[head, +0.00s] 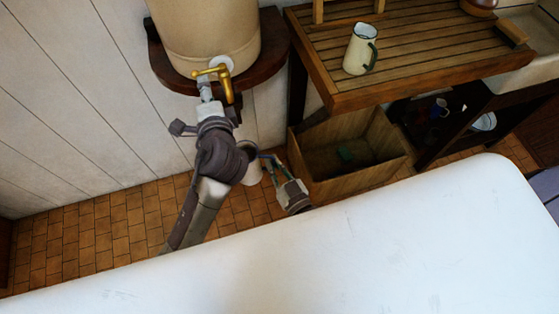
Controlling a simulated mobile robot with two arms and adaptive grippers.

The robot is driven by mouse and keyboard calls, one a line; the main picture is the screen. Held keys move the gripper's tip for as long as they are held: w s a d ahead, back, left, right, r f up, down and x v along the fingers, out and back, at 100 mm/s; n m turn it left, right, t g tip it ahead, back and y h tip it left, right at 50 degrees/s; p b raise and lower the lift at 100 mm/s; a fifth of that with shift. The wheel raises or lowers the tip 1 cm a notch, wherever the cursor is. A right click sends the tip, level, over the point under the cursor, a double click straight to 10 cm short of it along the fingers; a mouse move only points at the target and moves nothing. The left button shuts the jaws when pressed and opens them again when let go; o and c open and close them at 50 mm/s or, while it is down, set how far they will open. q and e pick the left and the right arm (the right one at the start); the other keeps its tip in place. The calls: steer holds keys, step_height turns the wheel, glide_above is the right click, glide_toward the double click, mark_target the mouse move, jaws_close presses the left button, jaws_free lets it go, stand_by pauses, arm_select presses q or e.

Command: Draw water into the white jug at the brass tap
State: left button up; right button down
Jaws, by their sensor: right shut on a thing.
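The brass tap (222,80) sticks out low from the front of a cream tank (205,32). My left gripper (206,88) is up at the tap, close to the left end of its handle; whether its fingers are open or shut does not show. My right gripper (271,166) is lower down, shut on a small white vessel (252,172), apparently a jug. This vessel is below and a little right of the tap in the picture, partly hidden by my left arm. Its inside cannot be made out.
The tank stands on a dark wooden shelf (275,48). Another cream jug (358,49) with a dark handle stands upright on the slatted wooden counter (430,50). A wooden crate (352,181) sits under the counter. The tiled floor (90,238) at left is clear.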

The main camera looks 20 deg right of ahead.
steer(key=d+x, duration=0.3)
steer(key=x, duration=1)
steer(key=shift+w, duration=0.65)
steer(key=shift+a, duration=0.15)
